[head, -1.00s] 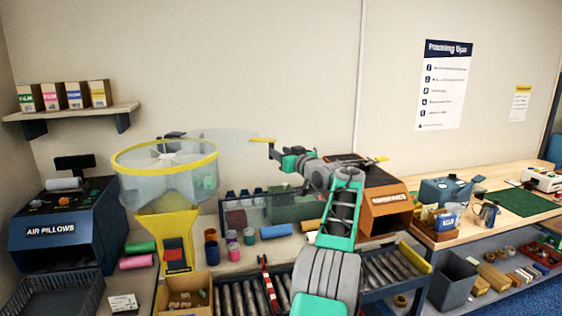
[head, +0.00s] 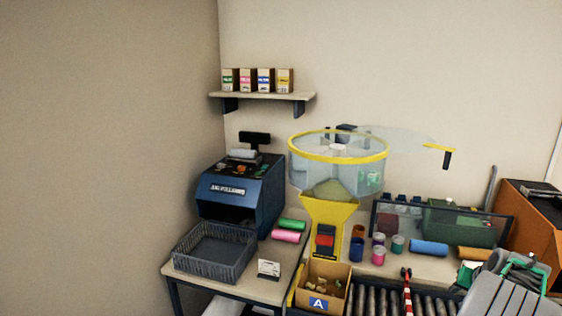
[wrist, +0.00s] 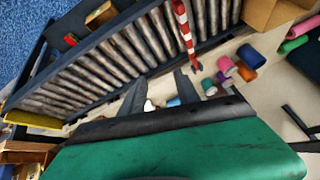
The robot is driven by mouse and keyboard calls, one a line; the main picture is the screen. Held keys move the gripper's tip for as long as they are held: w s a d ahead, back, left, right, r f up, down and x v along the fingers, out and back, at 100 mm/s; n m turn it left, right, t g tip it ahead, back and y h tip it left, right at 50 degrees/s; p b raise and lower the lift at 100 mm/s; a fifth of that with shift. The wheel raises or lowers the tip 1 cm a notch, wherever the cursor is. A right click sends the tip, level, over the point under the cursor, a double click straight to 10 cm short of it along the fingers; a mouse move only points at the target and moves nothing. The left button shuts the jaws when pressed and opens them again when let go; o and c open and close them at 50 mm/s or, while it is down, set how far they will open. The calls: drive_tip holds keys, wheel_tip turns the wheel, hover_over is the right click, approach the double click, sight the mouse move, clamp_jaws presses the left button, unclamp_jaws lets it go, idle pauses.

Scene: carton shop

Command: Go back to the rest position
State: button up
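My gripper (wrist: 161,95) shows in the wrist view as two dark fingers standing apart, with nothing held between them. Beyond the fingertips lie the bench top and small coloured rolls and tubs, below and clear of the gripper. In the head view only part of my grey and green arm shows at the lower right corner, and my gripper cannot be made out there.
The roller conveyor (head: 380,299) runs along the front, with a red-and-white striped bar (head: 407,290) on it. A yellow-rimmed hopper (head: 327,215), an open carton (head: 323,284), a grey basket (head: 213,257) and a blue air pillow machine (head: 240,195) stand left of my arm.

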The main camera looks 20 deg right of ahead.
drive_tip(key=s+a+n+g+y, duration=0.1)
drive_tip(key=s+a+g+y, duration=0.2)
drive_tip(key=a, duration=1.5)
drive_tip(key=s+a+n+g+y, duration=0.15)
drive_tip(key=s+a, duration=0.25)
drive_tip(key=a, duration=1.5)
drive_tip(key=w+a+r+n+t, duration=0.1)
drive_tip(key=a+r+n, duration=0.3)
drive_tip(key=a, duration=0.7)
drive_tip(key=w+a+r+n+t+h, duration=0.1)
drive_tip(key=w+a+r+n, duration=0.3)
drive_tip(key=a, duration=0.7)
wheel_tip(320, 180, up, 2)
drive_tip(key=shift+w+t, duration=0.2)
drive_tip(key=shift+t, duration=0.45)
drive_tip(key=shift+a, duration=0.15)
